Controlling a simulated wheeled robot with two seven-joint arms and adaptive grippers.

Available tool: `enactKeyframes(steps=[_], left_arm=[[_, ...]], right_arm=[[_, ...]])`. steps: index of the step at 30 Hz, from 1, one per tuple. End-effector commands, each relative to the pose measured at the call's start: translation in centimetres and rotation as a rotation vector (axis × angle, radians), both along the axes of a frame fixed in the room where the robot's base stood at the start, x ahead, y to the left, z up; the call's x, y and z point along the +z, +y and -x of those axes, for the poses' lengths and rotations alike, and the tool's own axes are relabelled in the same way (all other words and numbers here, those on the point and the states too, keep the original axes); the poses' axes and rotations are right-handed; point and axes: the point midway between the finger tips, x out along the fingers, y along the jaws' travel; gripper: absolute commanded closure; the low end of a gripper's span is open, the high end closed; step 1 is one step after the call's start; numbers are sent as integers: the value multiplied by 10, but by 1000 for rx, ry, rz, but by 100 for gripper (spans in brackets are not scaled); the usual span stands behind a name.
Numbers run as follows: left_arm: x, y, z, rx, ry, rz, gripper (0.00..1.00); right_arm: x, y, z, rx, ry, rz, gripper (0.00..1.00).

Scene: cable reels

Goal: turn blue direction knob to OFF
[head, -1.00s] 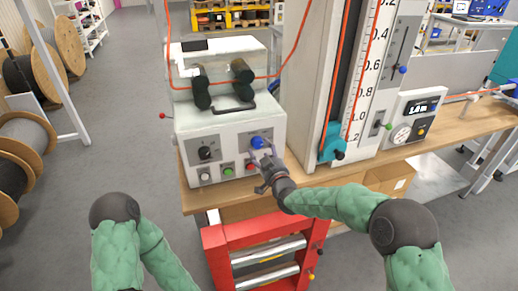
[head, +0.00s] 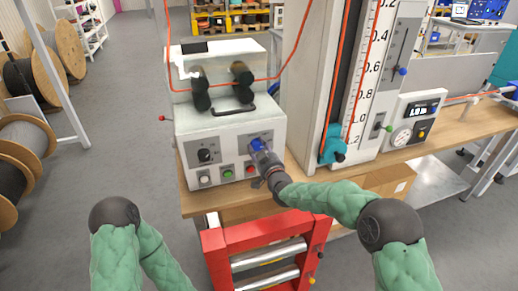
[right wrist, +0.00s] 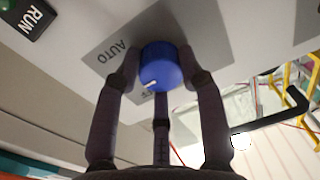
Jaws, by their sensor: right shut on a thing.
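The blue direction knob (right wrist: 163,66) is on the white control box (head: 225,130), which stands on the wooden bench. In the right wrist view the fingers of my right gripper (right wrist: 160,75) are closed around the knob's sides. The knob's white mark points down and slightly left, toward a label partly hidden by the fingers. In the head view the blue knob (head: 258,144) shows just beyond my right gripper (head: 261,153). My left arm is at the lower left, and its gripper is out of frame.
A black knob (head: 205,155) and a row of buttons, green (head: 227,173) and red (head: 251,168) among them, are close by on the same panel. A tall column with a scale (head: 368,75) stands right of the box. A red frame (head: 214,240) is below the bench.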

Motion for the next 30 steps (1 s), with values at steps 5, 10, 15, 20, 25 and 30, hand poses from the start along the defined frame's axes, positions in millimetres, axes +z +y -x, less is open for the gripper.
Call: enactKeyframes(steps=[5, 10, 15, 20, 25, 30], left_arm=[[-1, 0, 0, 0, 0, 0, 100], [-5, 0, 0, 0, 0, 0, 100], [-11, 0, 0, 0, 0, 0, 100], [-15, 0, 0, 0, 0, 0, 100], [-18, 0, 0, 0, 0, 0, 100], [-20, 0, 0, 0, 0, 0, 100]], right_arm=[[-2, 0, 0, 1, -4, 19, 93], [-2, 0, 0, 1, -24, 81, 93], [-2, 0, 0, 1, -61, 191, 93], [-2, 1, 0, 2, -102, 321, 93], [-2, 1, 0, 1, -147, 456, 93], [-2, 1, 0, 1, -182, 574, 93]])
